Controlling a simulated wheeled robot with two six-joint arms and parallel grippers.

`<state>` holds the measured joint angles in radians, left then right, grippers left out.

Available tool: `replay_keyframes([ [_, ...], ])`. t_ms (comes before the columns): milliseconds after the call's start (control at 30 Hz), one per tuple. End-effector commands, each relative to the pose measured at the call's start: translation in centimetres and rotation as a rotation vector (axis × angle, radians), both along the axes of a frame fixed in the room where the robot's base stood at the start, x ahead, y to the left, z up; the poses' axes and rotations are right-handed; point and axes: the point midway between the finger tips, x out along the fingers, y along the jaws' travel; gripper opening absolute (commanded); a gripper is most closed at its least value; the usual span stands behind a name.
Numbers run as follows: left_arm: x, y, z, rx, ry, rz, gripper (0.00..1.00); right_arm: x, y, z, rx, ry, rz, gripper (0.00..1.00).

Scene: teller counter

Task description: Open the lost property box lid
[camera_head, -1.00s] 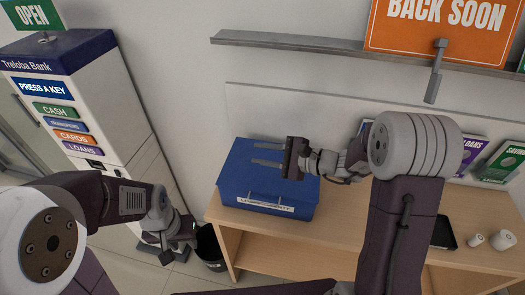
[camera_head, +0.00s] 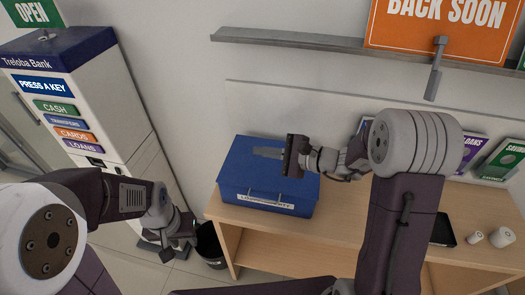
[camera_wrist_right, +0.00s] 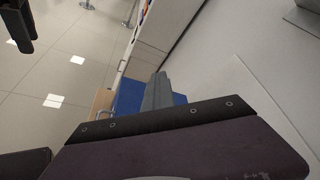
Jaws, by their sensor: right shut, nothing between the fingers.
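The blue lost property box (camera_head: 235,188) stands on the wooden counter with its lid (camera_head: 250,152) down. A thin bar handle (camera_head: 268,196) and a white label (camera_head: 266,201) are on its front. My right gripper (camera_head: 268,153) comes in from the right over the lid, its fingers together and empty, pointing left; I cannot tell whether they touch the lid. In the right wrist view the fingers (camera_wrist_right: 158,90) show together, with part of the blue box (camera_wrist_right: 128,97) behind them. My left gripper (camera_head: 170,248) hangs low left of the counter, away from the box; its fingers are unclear.
The counter (camera_head: 345,215) has brochure stands (camera_head: 500,160), a dark tablet (camera_head: 443,231) and small white items (camera_head: 501,237) on the right. A bank kiosk (camera_head: 85,110) stands left, with a dark bin (camera_head: 209,245) beside the counter. A shelf (camera_head: 300,45) runs above.

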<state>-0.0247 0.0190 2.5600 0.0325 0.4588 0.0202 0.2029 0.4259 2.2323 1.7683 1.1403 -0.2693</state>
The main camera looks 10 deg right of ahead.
Motion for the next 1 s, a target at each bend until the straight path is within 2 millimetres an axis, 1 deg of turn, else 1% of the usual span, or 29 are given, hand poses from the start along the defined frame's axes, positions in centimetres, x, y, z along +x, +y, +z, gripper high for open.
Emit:
replay_keyframes([
  [767,0.00,0.00,0.00,0.000,0.000,0.000,0.36,0.00,0.00,0.00,0.000,0.000,0.000,0.01],
  [800,0.00,0.00,0.00,0.000,0.000,0.000,0.36,0.00,0.00,0.00,0.000,0.000,0.000,0.12],
  [867,0.00,0.00,0.00,0.000,0.000,0.000,0.36,0.00,0.00,0.00,0.000,0.000,0.000,0.29],
  [1000,0.00,0.00,0.00,0.000,0.000,0.000,0.36,0.00,0.00,0.00,0.000,0.000,0.000,0.29],
])
